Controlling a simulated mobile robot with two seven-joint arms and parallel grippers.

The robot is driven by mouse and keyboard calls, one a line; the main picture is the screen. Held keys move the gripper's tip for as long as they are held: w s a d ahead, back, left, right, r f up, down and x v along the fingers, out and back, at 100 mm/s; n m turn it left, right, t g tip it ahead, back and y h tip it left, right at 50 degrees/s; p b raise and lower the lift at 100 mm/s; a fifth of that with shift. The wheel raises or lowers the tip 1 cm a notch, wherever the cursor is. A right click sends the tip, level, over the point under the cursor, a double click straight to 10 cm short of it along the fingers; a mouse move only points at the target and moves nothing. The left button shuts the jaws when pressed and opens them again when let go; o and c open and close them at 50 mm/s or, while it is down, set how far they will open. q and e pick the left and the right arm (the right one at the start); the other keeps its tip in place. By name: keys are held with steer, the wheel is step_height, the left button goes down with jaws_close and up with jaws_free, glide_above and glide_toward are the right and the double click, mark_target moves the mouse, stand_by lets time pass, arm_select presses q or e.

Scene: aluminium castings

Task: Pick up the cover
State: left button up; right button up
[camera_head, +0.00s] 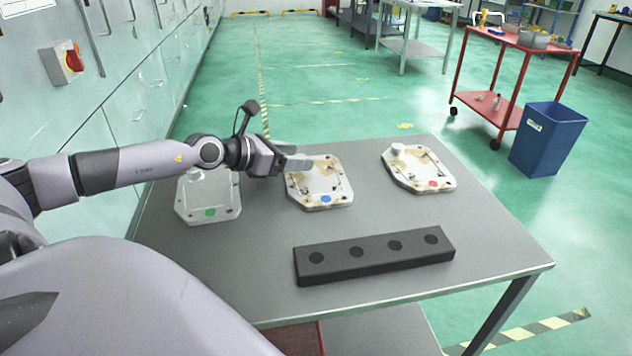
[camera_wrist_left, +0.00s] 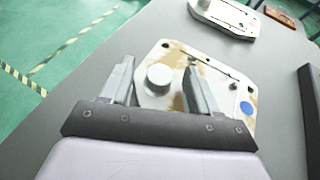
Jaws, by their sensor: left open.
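Three pale cast covers lie flat on the grey table. The blue-dot cover (camera_head: 325,190) is in the middle, stained brown, with a round knob (camera_wrist_left: 158,77) near one corner. The green-dot cover (camera_head: 210,206) is on the left, partly hidden under my left arm. The red-dot cover (camera_head: 420,170) is on the right, with its own raised knob. My left gripper (camera_head: 296,156) is open over the far left part of the blue-dot cover. In the left wrist view the knob shows between its two fingers (camera_wrist_left: 159,70); contact cannot be made out. My right gripper is not in view.
A black bar with several round holes (camera_head: 375,257) lies at the front of the table (camera_head: 420,300). A blue bin (camera_head: 547,140) and a red cart (camera_head: 500,85) stand on the floor at the right. The table is bare between the covers and bar.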

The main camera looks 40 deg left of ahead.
arm_select(q)
steer(key=shift+w+d+f, duration=0.1)
steer(key=shift+w, duration=0.2)
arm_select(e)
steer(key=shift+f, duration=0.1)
arm_select(q)
steer(key=shift+c, duration=0.2)
jaws_close()
step_height(320, 180, up, 9)
steer(key=p, duration=0.2)
steer(key=shift+p, duration=0.4)
steer(key=shift+r+p, duration=0.5)
steer(key=shift+r, duration=0.15)
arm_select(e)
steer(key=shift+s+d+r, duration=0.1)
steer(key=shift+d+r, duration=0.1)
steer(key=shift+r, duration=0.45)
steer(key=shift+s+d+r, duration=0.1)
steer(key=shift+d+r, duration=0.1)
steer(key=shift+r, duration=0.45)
arm_select(q)
steer(key=shift+f, duration=0.1)
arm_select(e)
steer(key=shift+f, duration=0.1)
